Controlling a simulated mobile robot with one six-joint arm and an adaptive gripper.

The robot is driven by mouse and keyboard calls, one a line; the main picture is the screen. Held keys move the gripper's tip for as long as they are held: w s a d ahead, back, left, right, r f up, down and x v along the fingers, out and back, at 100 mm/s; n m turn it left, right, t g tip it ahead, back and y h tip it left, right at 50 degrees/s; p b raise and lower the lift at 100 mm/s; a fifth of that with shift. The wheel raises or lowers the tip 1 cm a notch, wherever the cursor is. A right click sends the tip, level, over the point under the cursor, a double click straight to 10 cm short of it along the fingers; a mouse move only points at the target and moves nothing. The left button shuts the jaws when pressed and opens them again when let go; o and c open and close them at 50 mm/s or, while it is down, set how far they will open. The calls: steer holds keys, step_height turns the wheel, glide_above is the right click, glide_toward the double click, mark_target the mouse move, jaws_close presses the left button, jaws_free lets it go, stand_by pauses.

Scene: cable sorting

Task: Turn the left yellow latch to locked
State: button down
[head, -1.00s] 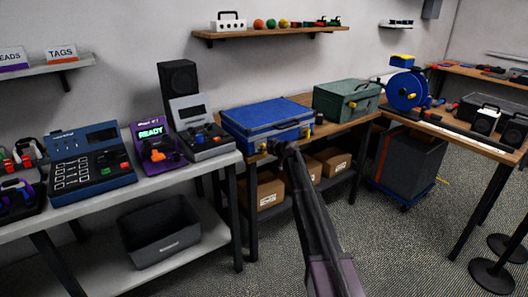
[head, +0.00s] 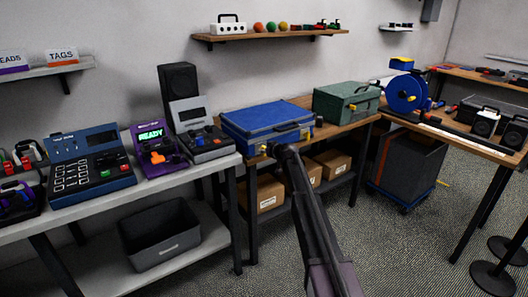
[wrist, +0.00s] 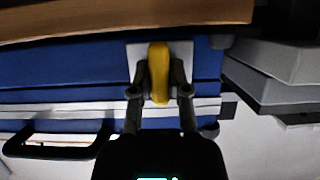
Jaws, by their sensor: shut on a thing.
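The blue case (head: 265,117) lies closed on the wooden bench, with its dark handle on the front. In the wrist view the picture is upside down, and the case's blue front (wrist: 65,68) fills the left and middle. The left yellow latch (wrist: 158,70) sits on a light plate and stands upright in that view, across the line of the pale lid seam. My gripper (wrist: 160,90) is shut on this latch, one finger on each side. In the head view my gripper (head: 272,150) is at the case's front left corner, and my arm hides much of the latch.
The grey device (head: 203,138) stands close left of the case. A green case (head: 345,100) with a yellow latch is on its right. Cardboard boxes (head: 268,190) sit on the shelf below. The floor in front is clear.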

steer(key=shift+m, duration=0.3)
steer(key=shift+w+d+f+m+g+y+b, duration=0.1)
steer(key=shift+m+g+y+b, duration=0.35)
steer(key=shift+m+y, duration=0.55)
steer(key=m+y+b, duration=0.1)
steer(key=m, duration=0.2)
steer(key=shift+f+g+y+b, duration=0.15)
steer(key=shift+g+y+b, duration=0.15)
steer(key=shift+g+y, duration=0.1)
steer(key=m+y+b, duration=0.2)
steer(key=m+b, duration=0.1)
steer(key=m, duration=0.1)
steer(key=shift+d+f+m, duration=0.1)
steer(key=shift+m, duration=0.2)
steer(key=shift+m+t+y+b, duration=0.35)
steer(key=shift+m+y+b, duration=0.65)
steer(key=shift+m, duration=0.7)
steer(key=shift+w, duration=0.1)
steer(key=c, duration=0.6)
jaws_free()
